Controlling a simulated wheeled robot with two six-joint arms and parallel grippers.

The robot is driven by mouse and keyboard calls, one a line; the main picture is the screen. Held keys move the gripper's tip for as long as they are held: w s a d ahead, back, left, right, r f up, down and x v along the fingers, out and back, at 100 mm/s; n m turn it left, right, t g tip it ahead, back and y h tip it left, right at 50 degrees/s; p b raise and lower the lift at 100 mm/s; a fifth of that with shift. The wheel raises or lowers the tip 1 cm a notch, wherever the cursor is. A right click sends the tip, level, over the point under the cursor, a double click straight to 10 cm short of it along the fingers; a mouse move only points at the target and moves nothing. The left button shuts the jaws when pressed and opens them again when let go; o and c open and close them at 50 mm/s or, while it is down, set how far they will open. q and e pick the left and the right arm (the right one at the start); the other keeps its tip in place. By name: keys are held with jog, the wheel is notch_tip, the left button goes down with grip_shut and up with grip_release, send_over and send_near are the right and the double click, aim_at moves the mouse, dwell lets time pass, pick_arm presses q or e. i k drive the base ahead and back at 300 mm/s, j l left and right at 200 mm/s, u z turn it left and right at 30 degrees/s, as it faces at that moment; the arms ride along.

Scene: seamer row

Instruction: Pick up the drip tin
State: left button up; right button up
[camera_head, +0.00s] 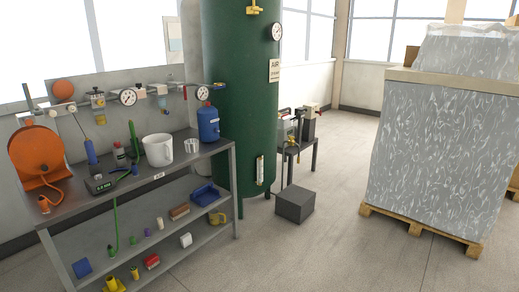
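A small silver open tin (192,146), which looks like the drip tin, stands upright on the top of the grey metal bench (150,182). It sits between a larger white jug (158,150) on its left and a blue canister (208,122) on its right, near the back right of the bench top. Nothing holds it. Neither of my grippers is in view.
A hose reel (38,150) and a small device (100,184) occupy the bench's left. Its lower shelf holds several small items. A green air tank (236,80) stands behind the right end. A dark box (295,206) and a wrapped pallet load (435,150) flank open floor.

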aim_at(191, 145)
jog(key=i, duration=2.05)
